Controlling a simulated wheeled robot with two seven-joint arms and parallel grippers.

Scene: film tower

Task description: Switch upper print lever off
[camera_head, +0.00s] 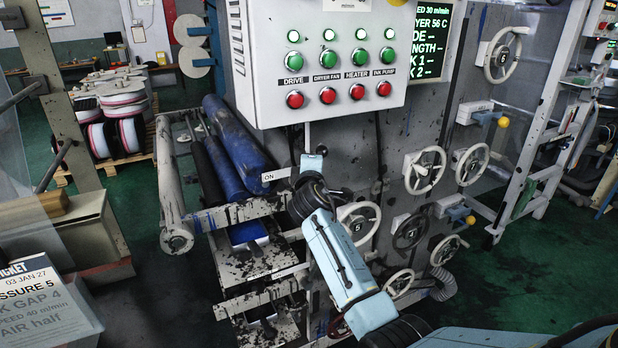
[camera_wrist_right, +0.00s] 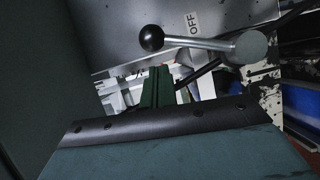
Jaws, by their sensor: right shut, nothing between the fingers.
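The print lever shows in the right wrist view, with a black ball knob (camera_wrist_right: 151,38), a silver rod and a round grey pivot (camera_wrist_right: 250,46). An OFF label (camera_wrist_right: 193,23) is beside the rod. My right gripper (camera_wrist_right: 158,84) is shut and empty, below the lever in that view and apparently apart from it. In the head view my right arm reaches up from the lower right to the machine front below the button box, and its hand hides much of the lever area. A white ON label (camera_head: 273,175) sits just left of the hand. My left gripper is not in view.
The button box (camera_head: 320,62) overhangs the lever area closely. Blue rollers (camera_head: 238,145) lie to the left. Several handwheels (camera_head: 424,168) stand out on the right of the machine front. Lower label plates (camera_head: 285,271) are under my arm. Green floor is free at the right.

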